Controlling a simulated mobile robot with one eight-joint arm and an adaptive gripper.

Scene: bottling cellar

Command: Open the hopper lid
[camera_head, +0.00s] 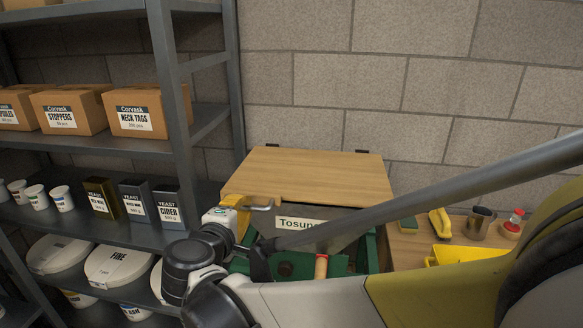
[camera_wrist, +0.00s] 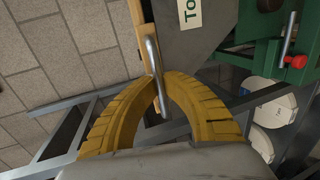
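The hopper lid (camera_head: 305,176) is a pale wooden board lying over the hopper, with dark hinges along its back edge by the wall. It looks closed. A metal bar handle (camera_head: 262,208) sits at its front left corner. The grey hopper body (camera_head: 325,213) below bears a "Tosun" label. My gripper (camera_head: 243,203) is at the handle. In the wrist view, the yellow fingertips (camera_wrist: 163,78) come together around the handle bar (camera_wrist: 153,58), which passes between them. The lid's edge shows at the top of that view (camera_wrist: 137,22).
A green machine frame (camera_head: 358,258) stands under the hopper. Metal shelving (camera_head: 170,75) with boxes and tubs is close on the left. A wooden bench (camera_head: 408,252) on the right holds a sponge, a yellow brush, a metal jug and a red-topped item. A block wall stands behind.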

